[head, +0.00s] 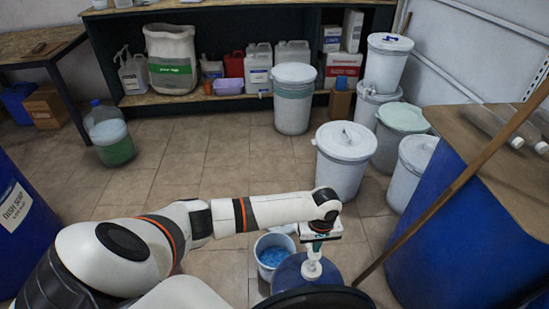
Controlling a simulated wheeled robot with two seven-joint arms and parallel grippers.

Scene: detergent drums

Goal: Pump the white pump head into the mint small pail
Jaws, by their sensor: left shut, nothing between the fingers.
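The white pump head (312,269) stands upright on top of a blue drum (289,276) at the bottom centre of the head view. The small pail (258,259) stands on the floor just left of the pump; it looks pale, with blue contents inside. My left gripper (317,246) points down directly above the pump head, shut and empty, with its tips at or very near the pump's top. I cannot tell whether they touch. The pump's spout is mostly hidden by the gripper. My right gripper is not in view.
A lidded white bucket (342,160) stands beyond my left gripper. A brown pole (460,180) leans across the right, in front of a large blue drum (440,225). Another blue drum (25,235) is at left. The tiled floor in the middle is clear.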

